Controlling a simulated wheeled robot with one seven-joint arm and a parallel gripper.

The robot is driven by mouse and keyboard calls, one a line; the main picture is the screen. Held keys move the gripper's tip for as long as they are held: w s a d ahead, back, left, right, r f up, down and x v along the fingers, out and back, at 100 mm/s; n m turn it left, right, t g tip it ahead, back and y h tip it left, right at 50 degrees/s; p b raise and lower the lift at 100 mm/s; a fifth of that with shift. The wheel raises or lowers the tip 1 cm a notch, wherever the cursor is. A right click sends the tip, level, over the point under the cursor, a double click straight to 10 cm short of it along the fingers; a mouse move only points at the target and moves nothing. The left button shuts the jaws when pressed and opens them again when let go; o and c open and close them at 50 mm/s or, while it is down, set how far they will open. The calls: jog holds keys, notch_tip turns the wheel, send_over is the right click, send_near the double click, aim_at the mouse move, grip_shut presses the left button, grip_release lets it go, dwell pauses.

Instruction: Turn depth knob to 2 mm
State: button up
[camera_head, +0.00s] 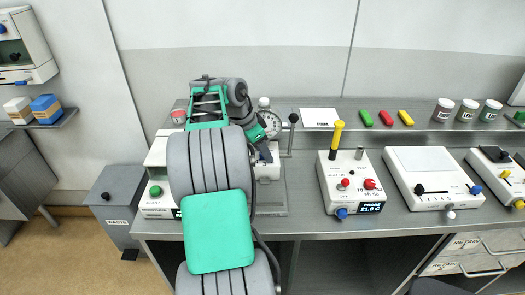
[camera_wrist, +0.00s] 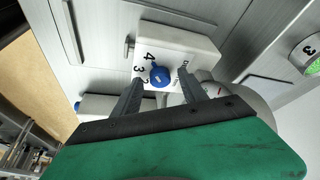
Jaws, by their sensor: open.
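The depth knob (camera_wrist: 158,74) is a round blue knob on a white block (camera_wrist: 178,42) in the wrist view. Black numerals ring it; 4 and 3 read clearly to its left, and others are partly hidden. I cannot tell which number it points to. My gripper (camera_wrist: 161,80) is open, with one dark finger on each side of the knob. Whether the fingers touch it I cannot tell. In the head view my gripper (camera_head: 265,154) is beside the dial gauge (camera_head: 270,123), in front of the white block (camera_head: 268,172); my arm hides much there.
A white box with a yellow-topped handle (camera_head: 336,138) and red knobs stands to the right on the bench. A white flat-topped device (camera_head: 424,165) stands beyond it. Green, red and yellow pieces and several cups sit on the back shelf (camera_head: 350,120). A grey waste bin (camera_head: 115,205) stands left.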

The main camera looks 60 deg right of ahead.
jog(key=shift+f, duration=0.1)
grip_shut()
dwell(0.5)
